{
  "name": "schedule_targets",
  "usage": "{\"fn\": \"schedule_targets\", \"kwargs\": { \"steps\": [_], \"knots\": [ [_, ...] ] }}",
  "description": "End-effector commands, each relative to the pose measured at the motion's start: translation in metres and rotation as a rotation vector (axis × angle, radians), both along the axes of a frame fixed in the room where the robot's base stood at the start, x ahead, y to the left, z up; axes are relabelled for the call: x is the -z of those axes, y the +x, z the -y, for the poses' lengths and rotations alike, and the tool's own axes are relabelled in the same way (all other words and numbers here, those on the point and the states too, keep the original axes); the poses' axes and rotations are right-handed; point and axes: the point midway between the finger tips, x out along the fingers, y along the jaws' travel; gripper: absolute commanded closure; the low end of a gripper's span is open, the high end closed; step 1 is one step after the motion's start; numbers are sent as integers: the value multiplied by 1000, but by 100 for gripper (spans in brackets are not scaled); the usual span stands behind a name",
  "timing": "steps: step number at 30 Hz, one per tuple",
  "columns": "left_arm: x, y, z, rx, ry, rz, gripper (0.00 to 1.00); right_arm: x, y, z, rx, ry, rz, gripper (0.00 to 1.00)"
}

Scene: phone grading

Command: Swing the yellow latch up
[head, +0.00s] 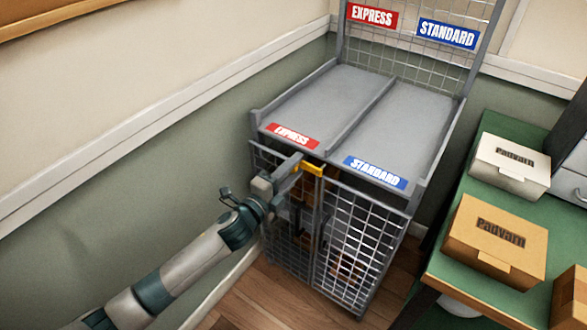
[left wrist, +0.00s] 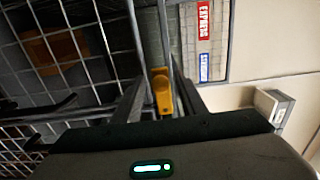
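The yellow latch (head: 309,169) sits at the top of the cage's front, where its two mesh doors meet. It lies roughly level across the top edge in the head view. My left gripper (head: 294,165) reaches it from the left. In the left wrist view the latch (left wrist: 162,92) shows between the two fingers of my left gripper (left wrist: 160,85). The fingers stand apart on either side of it, and I cannot tell whether either one touches it. My right gripper is not in view.
The wire cage (head: 362,240) has a grey two-lane top with EXPRESS (head: 292,136) and STANDARD (head: 375,172) labels. A green table (head: 480,297) at the right holds a white box (head: 511,164) and cardboard boxes (head: 495,240). A wall (head: 130,190) runs along the left.

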Motion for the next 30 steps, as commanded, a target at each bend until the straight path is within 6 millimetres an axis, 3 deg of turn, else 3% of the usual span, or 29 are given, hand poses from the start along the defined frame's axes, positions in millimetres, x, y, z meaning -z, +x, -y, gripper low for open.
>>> {"fn": "schedule_targets", "kwargs": {
  "steps": [14, 20, 30],
  "knots": [
    [1, -8, -5, -1, -1, 0, 62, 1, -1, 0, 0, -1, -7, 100],
    [1, -31, -18, 0, -1, 0, 62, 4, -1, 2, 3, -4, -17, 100],
    [2, -89, -51, 0, 0, -1, 62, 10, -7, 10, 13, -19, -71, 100]
  ]
}}
